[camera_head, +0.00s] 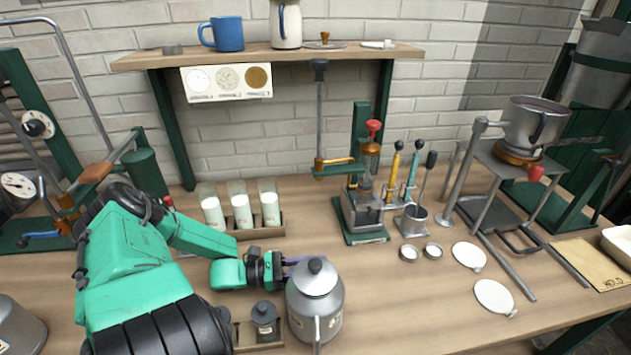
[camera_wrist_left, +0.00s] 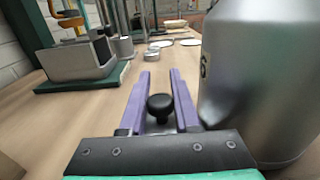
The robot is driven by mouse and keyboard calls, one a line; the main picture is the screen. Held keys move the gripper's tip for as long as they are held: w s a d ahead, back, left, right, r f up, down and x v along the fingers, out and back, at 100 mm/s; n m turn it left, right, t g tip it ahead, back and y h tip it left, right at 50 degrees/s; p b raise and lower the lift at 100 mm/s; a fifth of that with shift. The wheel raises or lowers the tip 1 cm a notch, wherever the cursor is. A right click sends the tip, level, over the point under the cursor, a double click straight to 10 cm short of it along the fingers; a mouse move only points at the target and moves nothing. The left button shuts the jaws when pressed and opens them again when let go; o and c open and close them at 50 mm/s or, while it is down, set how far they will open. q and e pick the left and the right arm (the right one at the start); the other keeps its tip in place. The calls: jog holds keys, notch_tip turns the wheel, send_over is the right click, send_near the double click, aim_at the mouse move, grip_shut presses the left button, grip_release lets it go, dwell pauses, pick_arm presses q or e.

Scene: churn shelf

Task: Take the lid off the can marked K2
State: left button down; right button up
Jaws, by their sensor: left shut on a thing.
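My left gripper (camera_head: 292,262) reaches right, behind the large grey metal can (camera_head: 315,300) in the head view. The large can fills the right of that view (camera_wrist_left: 262,80), beside the fingers. I cannot read K2 on either can. My right gripper is not in view.
A rack of white-filled bottles (camera_head: 257,233) stands behind my left forearm. Round white discs (camera_head: 494,296) lie at the right. The table between the large can and the discs is clear.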

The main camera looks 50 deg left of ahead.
pick_arm(q)
jog(key=shift+f, duration=0.8)
jog(key=shift+a, duration=0.1)
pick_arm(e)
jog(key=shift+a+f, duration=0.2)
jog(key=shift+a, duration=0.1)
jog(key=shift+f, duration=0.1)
pick_arm(q)
jog(key=shift+f, duration=0.2)
jog(key=c, duration=0.7)
grip_release()
jog(key=shift+r, duration=0.1)
jog(key=shift+o, duration=0.3)
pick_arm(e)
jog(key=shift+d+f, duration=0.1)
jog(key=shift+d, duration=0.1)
pick_arm(q)
jog(key=shift+r, duration=0.1)
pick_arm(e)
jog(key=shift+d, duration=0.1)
